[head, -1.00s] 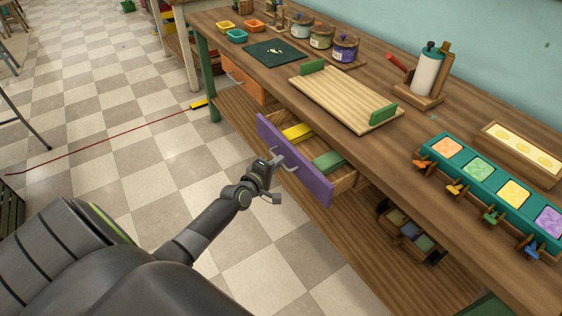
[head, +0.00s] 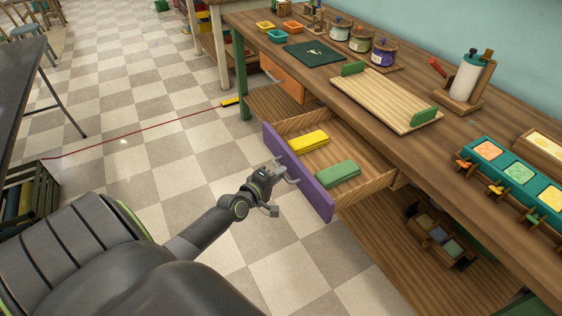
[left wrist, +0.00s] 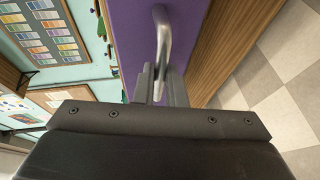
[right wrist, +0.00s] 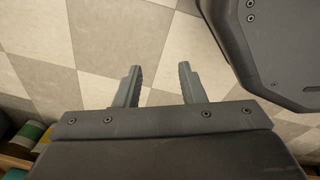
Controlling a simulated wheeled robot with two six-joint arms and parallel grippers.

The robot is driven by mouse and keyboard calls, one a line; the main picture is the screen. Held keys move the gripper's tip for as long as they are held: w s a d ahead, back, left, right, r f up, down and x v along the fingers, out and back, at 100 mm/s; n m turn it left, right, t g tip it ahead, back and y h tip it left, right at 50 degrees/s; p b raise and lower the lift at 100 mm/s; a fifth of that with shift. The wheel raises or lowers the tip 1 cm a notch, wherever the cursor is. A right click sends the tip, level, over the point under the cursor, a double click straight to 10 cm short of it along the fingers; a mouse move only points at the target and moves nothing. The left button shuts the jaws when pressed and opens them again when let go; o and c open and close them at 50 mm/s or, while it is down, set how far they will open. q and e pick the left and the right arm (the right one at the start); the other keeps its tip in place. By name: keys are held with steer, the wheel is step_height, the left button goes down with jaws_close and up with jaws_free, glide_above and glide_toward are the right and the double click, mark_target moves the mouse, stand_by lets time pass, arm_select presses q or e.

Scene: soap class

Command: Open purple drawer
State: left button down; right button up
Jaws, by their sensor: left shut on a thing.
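The purple drawer (head: 300,180) under the wooden bench is pulled well out. A yellow block (head: 308,141) and a green block (head: 337,174) lie inside it. My left gripper (head: 280,176) is at the outer side of the purple front. In the left wrist view the left gripper (left wrist: 160,88) is shut on the metal handle (left wrist: 162,40) of the purple front. My right gripper (right wrist: 157,88) shows only in its own wrist view, with its fingers apart and nothing between them, above the tiled floor.
The bench top (head: 345,120) holds a wooden tray (head: 385,100), jars and a teal soap mold (head: 520,170). An orange drawer (head: 282,79) is farther back. A dark crate (head: 28,195) stands at the left. The tiled floor before the drawer is clear.

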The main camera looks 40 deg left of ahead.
arm_select(q)
steer(key=c, duration=1.5)
jaws_free()
arm_select(e)
steer(key=shift+s, duration=0.55)
